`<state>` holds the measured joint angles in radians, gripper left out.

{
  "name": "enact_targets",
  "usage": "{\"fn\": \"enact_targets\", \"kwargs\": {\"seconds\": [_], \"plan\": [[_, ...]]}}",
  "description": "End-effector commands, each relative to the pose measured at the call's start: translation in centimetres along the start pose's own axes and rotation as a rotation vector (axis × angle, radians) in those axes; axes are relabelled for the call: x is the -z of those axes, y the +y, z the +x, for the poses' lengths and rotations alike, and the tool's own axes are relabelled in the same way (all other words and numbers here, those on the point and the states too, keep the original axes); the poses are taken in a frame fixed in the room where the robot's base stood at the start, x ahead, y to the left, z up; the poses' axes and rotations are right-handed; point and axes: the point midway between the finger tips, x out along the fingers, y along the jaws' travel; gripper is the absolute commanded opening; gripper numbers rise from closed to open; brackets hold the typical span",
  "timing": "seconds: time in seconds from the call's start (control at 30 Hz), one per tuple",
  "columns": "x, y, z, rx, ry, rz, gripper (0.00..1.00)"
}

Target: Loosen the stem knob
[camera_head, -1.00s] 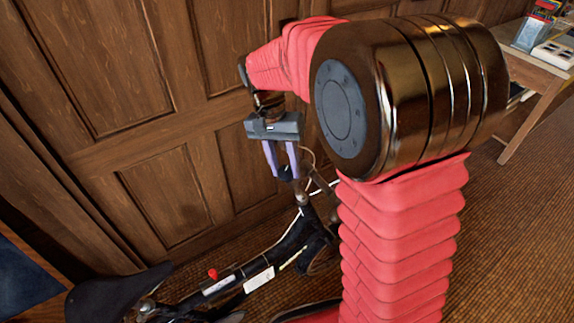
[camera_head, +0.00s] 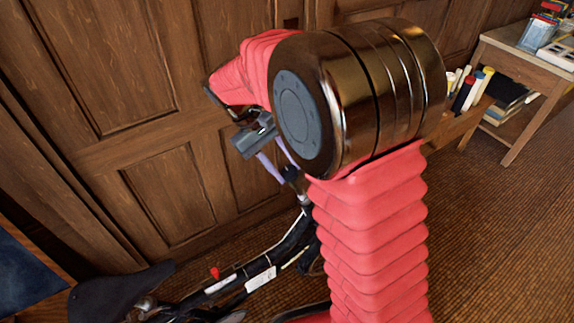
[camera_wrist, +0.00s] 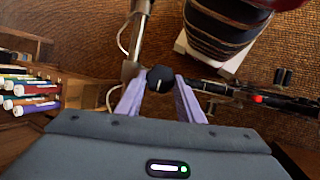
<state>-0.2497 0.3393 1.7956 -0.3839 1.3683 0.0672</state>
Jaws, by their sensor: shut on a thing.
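The stem knob (camera_wrist: 160,78) is a small black knob with a pale line on it, at the front of the folding bike's stem. In the wrist view it sits between the tips of my lavender fingers. My gripper (camera_wrist: 160,86) is shut on it, one finger on each side. In the head view my gripper (camera_head: 281,174) is tilted and partly hidden by my arm, and the knob cannot be made out clearly. The bike's dark frame (camera_head: 258,278) runs down left from the stem to the black saddle (camera_head: 118,291).
A wood-panelled wall (camera_head: 160,200) stands close behind the bike. A wooden table (camera_head: 530,62) is at the upper right, with rolled tubes (camera_head: 467,88) beside it. Brown carpet (camera_head: 490,230) is clear on the right. A red clip (camera_head: 214,272) is on the frame.

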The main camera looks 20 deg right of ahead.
Motion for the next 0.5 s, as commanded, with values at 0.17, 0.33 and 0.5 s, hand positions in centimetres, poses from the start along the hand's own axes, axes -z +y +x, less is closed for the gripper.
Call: {"fn": "enact_targets", "kwargs": {"seconds": [0.17,0.33,0.5], "plan": [[0.21,-0.26,-0.26,-0.056,0.011,-0.154,0.12],[0.21,-0.35,-0.30,-0.102,0.012,-0.277,0.12],[0.18,-0.39,-0.26,-0.133,0.012,-0.363,0.12]]}}
